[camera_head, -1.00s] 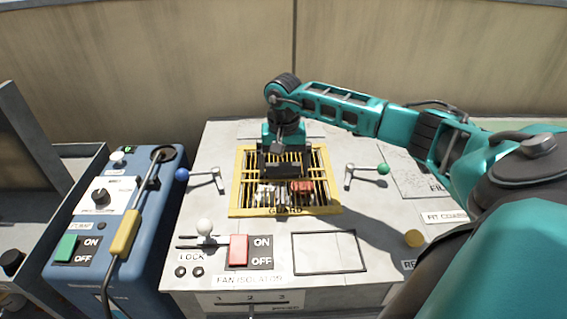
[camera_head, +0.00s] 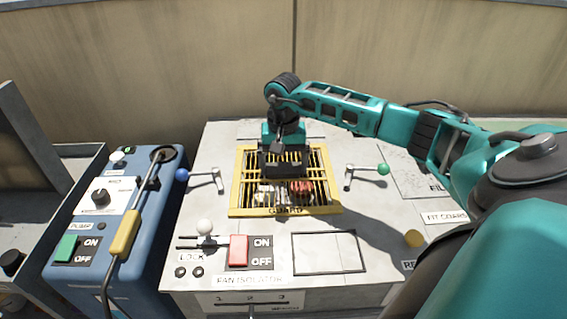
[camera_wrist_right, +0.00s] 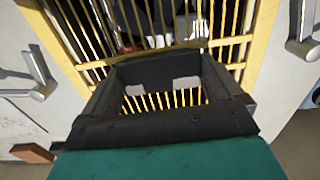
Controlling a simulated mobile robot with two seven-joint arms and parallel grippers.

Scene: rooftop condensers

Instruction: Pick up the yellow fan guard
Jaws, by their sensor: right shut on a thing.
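The yellow fan guard (camera_head: 237,192) is a barred grille marked GUARD. It lies flat in the top of the grey condenser cabinet. My right gripper (camera_head: 286,176) is over the middle of the guard, pointing down and shut on it. In the right wrist view, the gripper (camera_wrist_right: 160,92) covers part of the yellow bars (camera_wrist_right: 235,48), and its fingertips are at the bars. Red and pale parts show beneath the bars. My left gripper is not in view.
A blue-knobbed lever (camera_head: 205,177) and a green-knobbed lever (camera_head: 366,171) flank the guard. In front are a white-knobbed LOCK slider (camera_head: 204,228) and a red isolator switch (camera_head: 238,250). A blue pump unit (camera_head: 128,220) stands at left. An outlined rectangle (camera_head: 328,252) is bare.

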